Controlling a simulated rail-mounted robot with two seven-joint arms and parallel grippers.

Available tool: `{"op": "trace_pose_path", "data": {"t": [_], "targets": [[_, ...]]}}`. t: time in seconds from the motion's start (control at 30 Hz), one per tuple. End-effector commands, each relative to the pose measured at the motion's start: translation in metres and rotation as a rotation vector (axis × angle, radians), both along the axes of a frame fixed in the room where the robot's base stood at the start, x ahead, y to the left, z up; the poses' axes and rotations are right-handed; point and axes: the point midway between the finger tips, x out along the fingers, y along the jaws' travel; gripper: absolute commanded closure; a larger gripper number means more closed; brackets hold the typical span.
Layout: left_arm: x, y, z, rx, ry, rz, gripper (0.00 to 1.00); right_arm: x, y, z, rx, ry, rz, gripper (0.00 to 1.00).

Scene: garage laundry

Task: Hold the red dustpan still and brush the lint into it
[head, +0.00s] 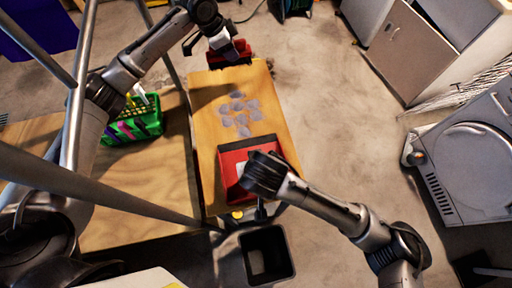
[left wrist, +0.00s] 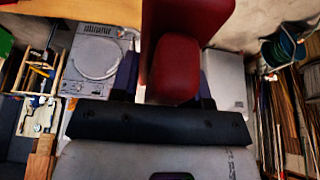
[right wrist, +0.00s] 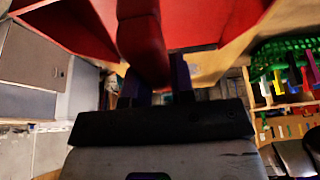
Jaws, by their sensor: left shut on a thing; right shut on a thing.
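The red dustpan (head: 233,166) lies on the near part of a wooden bench top (head: 275,105). My right gripper (head: 262,176) is shut on its handle, and the right wrist view shows the red pan (right wrist: 210,22) close up beyond the fingers. Several flat grey pieces of lint (head: 241,118) lie in a loose patch on the bench, beyond the dustpan. My left gripper (head: 222,42) is shut on a red brush (head: 236,54) at the far end of the bench. The brush's red handle (left wrist: 178,70) fills the middle of the left wrist view; its bristles are hard to make out.
A green basket (head: 142,128) with coloured items stands left of the bench. A black bin (head: 267,255) stands at the near end. A grey appliance (head: 470,150) and a cabinet (head: 408,50) are on the right. Concrete floor between is open.

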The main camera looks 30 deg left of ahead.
Motion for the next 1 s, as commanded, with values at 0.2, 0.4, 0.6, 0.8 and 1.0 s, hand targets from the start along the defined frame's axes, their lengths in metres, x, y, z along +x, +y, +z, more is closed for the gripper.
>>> {"op": "trace_pose_path", "data": {"t": [0.2,0.4,0.6,0.8,1.0], "targets": [[0.0001,0.0000,0.0004,-0.001,-0.001,0.000,0.84,0.0000,0.0000,0.0001,0.000,0.000,0.000,1.00],[0.0001,0.0000,0.0004,-0.001,-0.001,0.000,0.84,0.0000,0.0001,-0.0013,0.000,0.000,0.000,1.00],[0.0001,0.0000,0.0004,-0.001,-0.001,0.000,0.84,0.0001,0.0001,-0.0026,0.001,-0.001,0.000,0.70],[0.0001,0.0000,0.0004,-0.001,-0.001,0.000,0.84,0.0001,0.0001,-0.0027,0.000,0.000,0.000,0.51],[0.0001,0.0000,0.0004,-0.001,-0.001,0.000,0.84,0.0000,0.0000,-0.0027,0.000,0.000,0.000,0.47]]}}
